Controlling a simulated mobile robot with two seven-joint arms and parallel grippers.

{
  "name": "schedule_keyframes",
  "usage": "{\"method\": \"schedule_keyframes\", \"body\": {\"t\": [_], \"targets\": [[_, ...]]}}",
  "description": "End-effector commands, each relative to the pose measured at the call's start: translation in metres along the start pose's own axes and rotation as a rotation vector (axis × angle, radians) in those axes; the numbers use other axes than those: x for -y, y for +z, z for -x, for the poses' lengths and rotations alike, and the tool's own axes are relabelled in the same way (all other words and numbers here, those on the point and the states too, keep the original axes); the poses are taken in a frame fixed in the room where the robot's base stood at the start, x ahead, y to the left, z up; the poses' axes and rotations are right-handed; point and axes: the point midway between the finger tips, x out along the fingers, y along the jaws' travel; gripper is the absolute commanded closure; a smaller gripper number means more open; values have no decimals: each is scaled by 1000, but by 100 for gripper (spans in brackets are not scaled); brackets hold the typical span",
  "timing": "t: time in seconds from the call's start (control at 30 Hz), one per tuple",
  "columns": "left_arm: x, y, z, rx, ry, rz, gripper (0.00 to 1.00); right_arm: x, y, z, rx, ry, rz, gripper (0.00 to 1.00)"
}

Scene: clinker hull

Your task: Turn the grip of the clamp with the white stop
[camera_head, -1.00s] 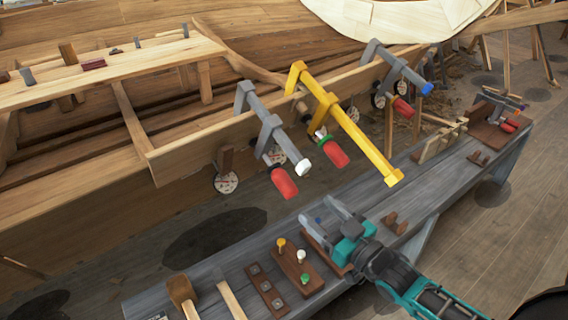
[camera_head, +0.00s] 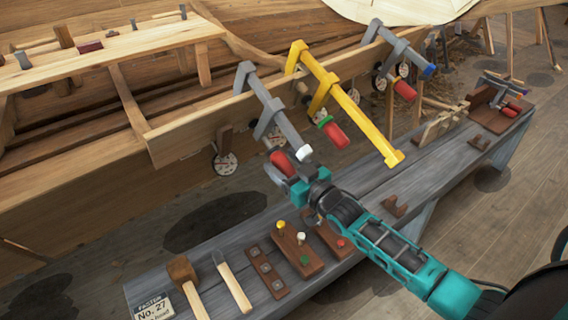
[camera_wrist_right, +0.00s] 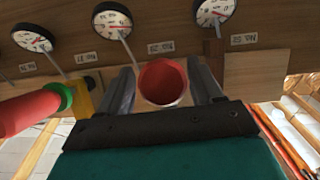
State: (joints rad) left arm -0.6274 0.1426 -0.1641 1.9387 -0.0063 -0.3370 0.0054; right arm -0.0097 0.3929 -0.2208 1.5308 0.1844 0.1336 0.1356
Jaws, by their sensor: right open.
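The clamp with the white stop (camera_head: 304,153) is a grey bar clamp (camera_head: 262,103) on the hull plank, leftmost of the three clamps. Its red grip (camera_head: 281,160) hangs below the bar, its lower part hidden by my gripper. My right gripper (camera_head: 283,176) is open at the grip's lower end. In the right wrist view the grip (camera_wrist_right: 162,82) is seen end-on between the two open fingers (camera_wrist_right: 162,95); I cannot tell whether they touch it. My left gripper is not in view.
A yellow clamp (camera_head: 345,103) with a red grip (camera_head: 333,132) and green collar is close on the right. A grey clamp with a blue stop (camera_head: 429,70) is farther right. Dials (camera_wrist_right: 113,20) line the plank. The bench (camera_head: 215,268) below holds a mallet (camera_head: 182,271) and peg blocks.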

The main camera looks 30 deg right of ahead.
Motion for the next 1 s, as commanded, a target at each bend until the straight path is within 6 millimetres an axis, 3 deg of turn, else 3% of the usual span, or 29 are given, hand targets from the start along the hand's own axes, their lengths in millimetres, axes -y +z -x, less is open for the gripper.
{"method": "schedule_keyframes", "body": {"t": [0.37,0.87,1.0], "targets": [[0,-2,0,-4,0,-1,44,0,0,-4,1,0,0,36],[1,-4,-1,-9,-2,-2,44,0,0,-4,0,0,0,84],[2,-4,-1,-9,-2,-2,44,0,0,-4,0,2,2,86]]}}
